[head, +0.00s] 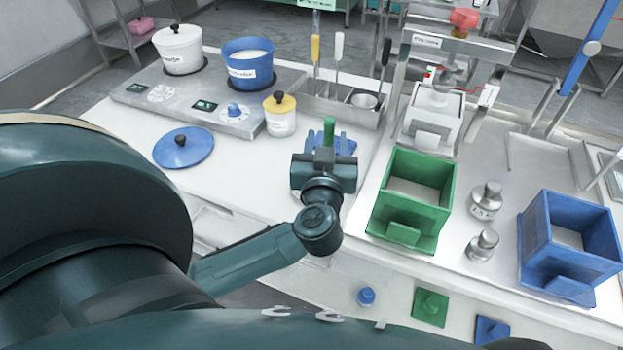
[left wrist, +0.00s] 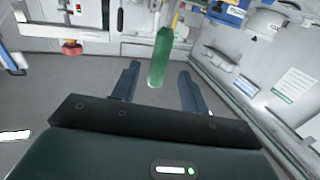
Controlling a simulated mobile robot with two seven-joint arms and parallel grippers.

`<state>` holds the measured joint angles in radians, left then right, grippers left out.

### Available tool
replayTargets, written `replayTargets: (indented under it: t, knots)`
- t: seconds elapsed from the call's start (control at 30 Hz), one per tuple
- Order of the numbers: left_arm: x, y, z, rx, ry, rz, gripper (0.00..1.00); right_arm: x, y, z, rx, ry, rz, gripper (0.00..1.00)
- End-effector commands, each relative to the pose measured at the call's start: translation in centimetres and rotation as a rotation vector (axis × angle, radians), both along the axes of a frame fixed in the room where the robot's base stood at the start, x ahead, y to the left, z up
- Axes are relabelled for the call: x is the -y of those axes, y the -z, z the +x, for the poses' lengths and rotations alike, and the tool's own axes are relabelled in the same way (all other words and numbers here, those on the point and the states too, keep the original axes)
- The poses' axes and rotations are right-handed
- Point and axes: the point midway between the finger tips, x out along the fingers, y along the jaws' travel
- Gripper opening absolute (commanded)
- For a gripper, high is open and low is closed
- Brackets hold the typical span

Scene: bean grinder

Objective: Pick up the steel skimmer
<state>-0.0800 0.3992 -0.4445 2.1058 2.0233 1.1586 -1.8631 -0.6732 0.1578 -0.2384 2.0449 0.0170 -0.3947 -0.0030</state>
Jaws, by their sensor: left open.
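My left gripper (head: 338,140) is open above the white counter, in front of the utensil rack. A green handle (head: 328,131) stands up at its jaws. In the left wrist view the same green handle (left wrist: 160,55) shows between the two blue fingers, with a gap on each side. I cannot tell whether this handle belongs to the steel skimmer; its lower part is hidden. Other utensils with a yellow handle (head: 315,49), a white handle (head: 338,46) and a black handle (head: 386,52) stand upright at the rack (head: 350,108). My right gripper is not in view.
A hot plate unit (head: 150,98) carries a white pot (head: 180,52) and a blue pot (head: 248,74). A yellow-lidded jar (head: 281,120) and a blue lid (head: 183,149) lie left of the gripper. A green bin (head: 405,228) and a blue bin (head: 570,250) stand right.

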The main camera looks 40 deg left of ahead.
Motion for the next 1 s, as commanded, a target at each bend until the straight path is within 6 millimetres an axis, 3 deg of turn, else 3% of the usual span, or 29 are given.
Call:
replayTargets:
  t: [0.17, 0.43, 0.77, 1.0]
  knots:
    - [-0.6, 0.0, 1.1, 0.002, -0.001, 0.001, 0.44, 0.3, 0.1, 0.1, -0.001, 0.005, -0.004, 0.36]
    - [-2.5, 0.3, 4.5, 0.002, -0.001, 0.000, 0.44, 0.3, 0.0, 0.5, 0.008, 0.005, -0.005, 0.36]
    - [-2.8, 0.4, 5.0, 0.001, 0.000, -0.001, 0.44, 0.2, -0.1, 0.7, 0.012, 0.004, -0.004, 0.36]
    - [-2.8, 0.4, 5.0, 0.001, 0.000, -0.001, 0.25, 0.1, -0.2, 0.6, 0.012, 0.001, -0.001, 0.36]
